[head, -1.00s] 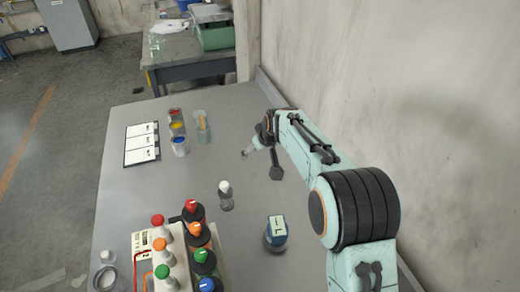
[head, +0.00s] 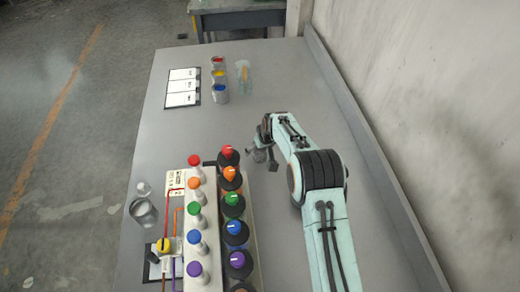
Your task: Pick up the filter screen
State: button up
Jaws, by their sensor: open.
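My gripper (head: 262,157) is open over the middle of the grey bench, to the right of the coloured knobs. I see no object clearly held in it, though the fingers are small and partly blurred. I cannot make out a filter screen for certain. A round, greyish, rimmed dish or cup (head: 143,211) at the bench's left edge may be it or may be a vessel. A small pale round piece (head: 143,188) lies just beyond it. Both are far to the left of my gripper, with the rack between.
Paint pots (head: 220,93), a clear beaker (head: 243,78) and a card with white panels (head: 183,87) are farther back. A wall (head: 420,130) bounds the right.

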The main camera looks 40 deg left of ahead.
jog(key=c, duration=1.3)
jog(key=shift+r, duration=0.15)
